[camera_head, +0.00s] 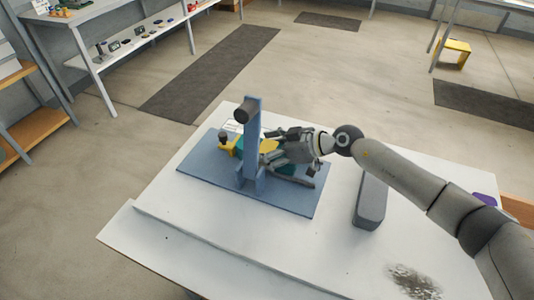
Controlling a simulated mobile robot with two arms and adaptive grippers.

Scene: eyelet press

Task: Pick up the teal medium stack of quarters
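A blue press stands on a blue base plate (208,165) on the white table. Its upright post (252,135) carries a dark round knob at the top. Teal material (291,169) shows beside and below my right gripper, mostly covered by it; I cannot make out whether it is a stack of quarters. My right gripper (268,146) reaches in from the right over the plate, just right of the post. Its fingers look spread, with a yellow part showing between them. Whether it touches the teal material is hidden. My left gripper is not in view.
A yellow piece with a dark knob (228,147) sits left of the post. A dark grey block (370,201) lies on the table right of the plate. A shelf with small items (140,40) stands at the back left.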

